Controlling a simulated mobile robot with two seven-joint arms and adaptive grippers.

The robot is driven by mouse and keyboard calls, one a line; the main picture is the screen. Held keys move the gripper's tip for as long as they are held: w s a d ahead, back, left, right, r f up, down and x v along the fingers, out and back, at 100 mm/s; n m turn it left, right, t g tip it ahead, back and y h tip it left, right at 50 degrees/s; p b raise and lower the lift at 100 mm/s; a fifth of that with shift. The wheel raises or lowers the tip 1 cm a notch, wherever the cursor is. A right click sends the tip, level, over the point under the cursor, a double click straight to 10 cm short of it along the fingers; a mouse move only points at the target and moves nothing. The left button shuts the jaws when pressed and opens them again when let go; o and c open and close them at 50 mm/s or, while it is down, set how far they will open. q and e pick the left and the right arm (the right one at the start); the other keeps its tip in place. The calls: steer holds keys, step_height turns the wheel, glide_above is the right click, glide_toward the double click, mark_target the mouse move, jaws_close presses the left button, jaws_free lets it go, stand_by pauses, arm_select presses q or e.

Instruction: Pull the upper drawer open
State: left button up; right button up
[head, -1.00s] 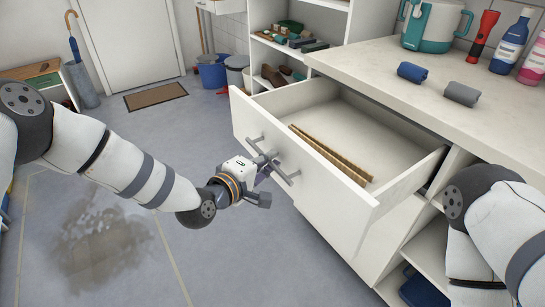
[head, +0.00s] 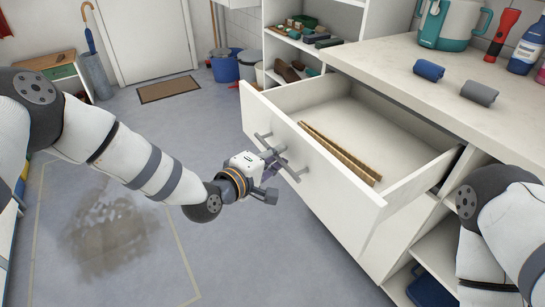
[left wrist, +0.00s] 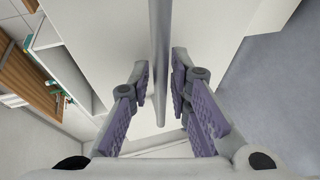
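The upper drawer (head: 335,178) is white and stands well open from the white cabinet. Its inside shows, with a thin brown divider strip (head: 340,152) lying along it. A grey bar handle (head: 299,173) is on its front. My left gripper (head: 273,164) is at this handle, in front of the drawer.
The counter (head: 400,68) above the drawer holds a blue roll (head: 428,70), a grey roll (head: 479,93), a teal-and-white container (head: 453,22), a red flashlight (head: 502,33) and bottles. Open shelves lie below at right. The floor (head: 215,255) at left is clear, with a dark stain (head: 108,235).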

arm_select(q)
steer(key=v, duration=1.2)
steer(key=shift+w, duration=0.1)
steer(key=s+f+m+g+y+p, duration=0.2)
steer(key=s+f+m+g, duration=0.35)
steer(key=s+f, duration=0.95)
steer(key=s+a+f+m+g+y, duration=0.1)
steer(key=s+a+g+y, duration=0.1)
steer(key=s, duration=0.7)
steer(key=s+a+f+m+g+y, duration=0.1)
steer(key=s+a+g, duration=0.3)
steer(key=s, duration=0.5)
steer(key=s+a+f+m+g+y+p, duration=0.1)
steer(key=s+a+m+g+y, duration=0.1)
steer(key=s+a+g, duration=0.2)
steer(key=s+a, duration=0.2)
steer(key=s, duration=0.2)
steer(key=shift+s+a+m+y, duration=0.3)
steer(key=shift+s+m+y, duration=0.05)
steer(key=shift+s+y, duration=0.05)
arm_select(e)
steer(key=shift+t, duration=0.7)
steer(key=w+r, duration=0.3)
steer(key=shift+w+r, duration=0.25)
steer(key=shift+r, duration=0.05)
